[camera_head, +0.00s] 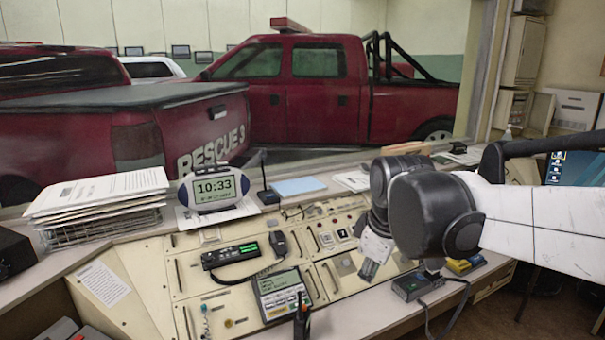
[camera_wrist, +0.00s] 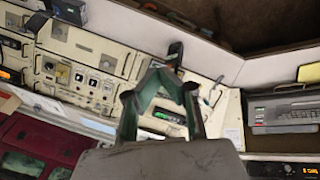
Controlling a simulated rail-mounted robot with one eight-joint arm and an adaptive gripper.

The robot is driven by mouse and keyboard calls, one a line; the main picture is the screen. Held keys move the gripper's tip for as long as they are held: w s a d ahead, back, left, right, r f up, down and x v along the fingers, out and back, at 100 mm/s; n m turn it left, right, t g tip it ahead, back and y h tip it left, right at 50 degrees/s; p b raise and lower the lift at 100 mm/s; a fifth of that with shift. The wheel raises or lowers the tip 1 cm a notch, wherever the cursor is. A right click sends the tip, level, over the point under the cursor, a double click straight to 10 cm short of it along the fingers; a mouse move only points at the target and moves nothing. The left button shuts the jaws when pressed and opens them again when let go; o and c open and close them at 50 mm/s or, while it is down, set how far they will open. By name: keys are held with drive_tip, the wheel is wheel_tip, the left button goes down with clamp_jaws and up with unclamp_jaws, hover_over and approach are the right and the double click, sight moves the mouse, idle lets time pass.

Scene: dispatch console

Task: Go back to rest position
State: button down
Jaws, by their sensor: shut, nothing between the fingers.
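My gripper (camera_head: 368,270) hangs over the right half of the beige dispatch console (camera_head: 150,262) and points down. In the wrist view my gripper (camera_wrist: 168,78) shows with its greenish linkages drawn together, shut and empty. It seems to be above the panel and apart from it, though the exact height is hard to judge. My white and black arm reaches in from the right and hides part of the console's right end.
A phone-like unit (camera_head: 281,294), a green-lit radio (camera_head: 231,256) and an upright handheld radio (camera_head: 302,318) stand on the console. A clock (camera_head: 214,188) and paper stack (camera_head: 100,190) are behind left. A small dark box (camera_head: 416,286) sits near the right front edge.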

drive_tip(key=s+d+f+m+t, duration=0.1)
drive_tip(key=s+d+m, duration=0.2)
drive_tip(key=s+m, duration=0.2)
drive_tip(key=s+d+f+m+t, duration=0.2)
drive_tip(key=s+d+m, duration=0.2)
drive_tip(key=s, duration=0.6)
drive_tip(key=shift+s+f+m+h, duration=0.2)
drive_tip(key=shift+f+m+h, duration=0.1)
drive_tip(key=shift+m, duration=0.8)
